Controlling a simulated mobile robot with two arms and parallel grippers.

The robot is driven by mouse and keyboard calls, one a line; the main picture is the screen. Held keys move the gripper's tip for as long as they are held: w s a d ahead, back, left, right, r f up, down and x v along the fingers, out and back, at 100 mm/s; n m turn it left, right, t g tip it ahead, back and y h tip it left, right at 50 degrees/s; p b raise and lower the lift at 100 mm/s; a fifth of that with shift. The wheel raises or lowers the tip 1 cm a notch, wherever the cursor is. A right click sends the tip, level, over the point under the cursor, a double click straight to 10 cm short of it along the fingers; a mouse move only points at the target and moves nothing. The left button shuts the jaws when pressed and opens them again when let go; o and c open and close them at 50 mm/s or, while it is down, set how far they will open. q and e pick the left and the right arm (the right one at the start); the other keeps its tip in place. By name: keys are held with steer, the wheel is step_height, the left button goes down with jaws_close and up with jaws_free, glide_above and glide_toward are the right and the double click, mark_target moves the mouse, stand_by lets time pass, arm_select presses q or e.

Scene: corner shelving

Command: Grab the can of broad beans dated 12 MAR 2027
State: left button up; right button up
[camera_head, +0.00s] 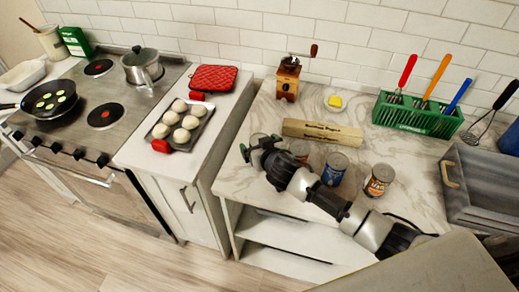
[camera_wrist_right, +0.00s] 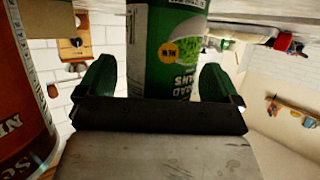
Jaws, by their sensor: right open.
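A green can labelled "broad beans" (camera_wrist_right: 165,45) stands between the spread green fingertips of my right gripper (camera_wrist_right: 156,80) in the right wrist view. A gap shows on each side of the can, so the jaws are open around it. No date can be read on its visible side. In the head view my right gripper (camera_head: 261,146) is at the left end of a row of cans on the marble counter and mostly hides the can there. My left gripper is not in view.
An orange-brown can (camera_head: 299,148), a blue can (camera_head: 334,168) and an orange-and-white can (camera_head: 379,180) stand along the counter near my right arm. A wooden block (camera_head: 322,134) lies behind them. A green utensil rack (camera_head: 418,116) and a grey crate (camera_head: 485,185) are farther right.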

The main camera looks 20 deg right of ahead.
steer(key=c, duration=1.2)
